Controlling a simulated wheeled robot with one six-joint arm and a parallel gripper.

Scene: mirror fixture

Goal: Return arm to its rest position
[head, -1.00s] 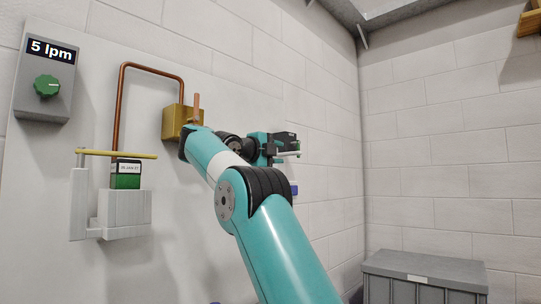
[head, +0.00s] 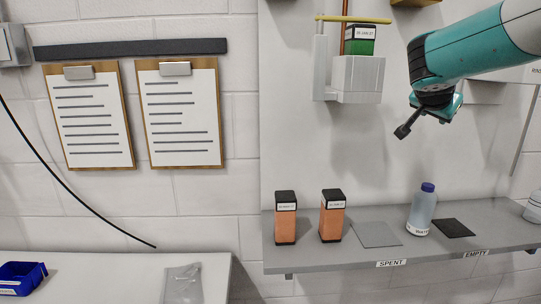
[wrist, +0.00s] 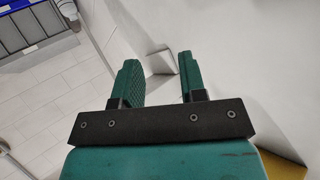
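My arm (head: 470,50), teal with dark joints, reaches in from the upper right of the head view. Its dark wrist part hangs in front of the white wall panel, above the shelf. A pale wall surface and a small white block lie beyond the fingers.
A grey shelf (head: 345,262) holds two orange cartridges (head: 285,222), a capped bottle (head: 422,210) and flat pads. A white holder (head: 357,78) with a green cartridge (head: 360,46) is on the panel left of my arm. Clipboards (head: 92,115) hang at left.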

